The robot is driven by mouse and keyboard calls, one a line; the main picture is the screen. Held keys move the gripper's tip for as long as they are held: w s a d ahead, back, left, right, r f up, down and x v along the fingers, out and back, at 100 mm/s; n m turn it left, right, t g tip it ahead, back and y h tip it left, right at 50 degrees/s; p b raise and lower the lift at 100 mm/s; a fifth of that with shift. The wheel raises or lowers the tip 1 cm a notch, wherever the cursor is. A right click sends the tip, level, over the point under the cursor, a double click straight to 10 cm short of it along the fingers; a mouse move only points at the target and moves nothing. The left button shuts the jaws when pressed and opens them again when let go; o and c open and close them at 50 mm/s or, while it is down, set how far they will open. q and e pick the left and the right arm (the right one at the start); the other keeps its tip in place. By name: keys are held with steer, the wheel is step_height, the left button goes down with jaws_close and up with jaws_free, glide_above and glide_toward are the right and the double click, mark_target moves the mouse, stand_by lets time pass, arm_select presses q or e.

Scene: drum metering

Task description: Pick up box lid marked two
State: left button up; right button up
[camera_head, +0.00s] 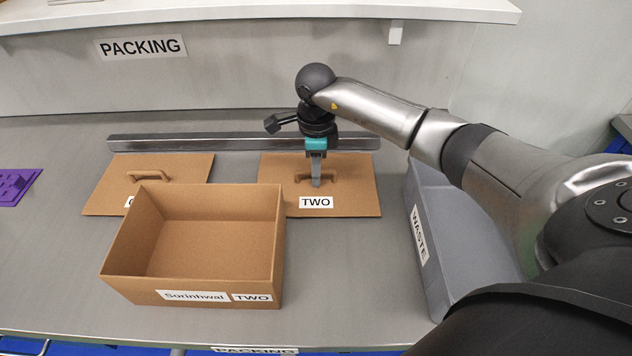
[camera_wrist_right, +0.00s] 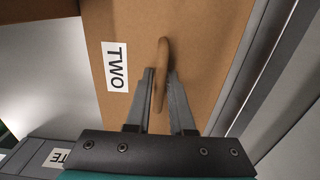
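The box lid marked TWO (camera_head: 355,190) is a flat brown board lying on the table, with a raised handle and a white label. It also shows in the right wrist view (camera_wrist_right: 205,50), with its handle (camera_wrist_right: 163,58) upright in the picture. My right gripper (camera_head: 316,184) points down at the handle, which partly hides behind it. In the wrist view the fingers (camera_wrist_right: 161,76) straddle the handle, with little room beside it; they look open, not clamped. My left gripper is not in view.
An open empty box (camera_head: 205,285) labelled TWO stands in front, overlapping both lids in the picture. Another lid (camera_head: 190,170) lies left. A metal rail (camera_head: 240,142) runs behind. A grey WASTE bin (camera_head: 450,230) is right; a purple piece (camera_head: 14,185) is far left.

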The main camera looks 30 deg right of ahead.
jaws_close()
steer(key=shift+r, duration=0.1)
stand_by(0.3)
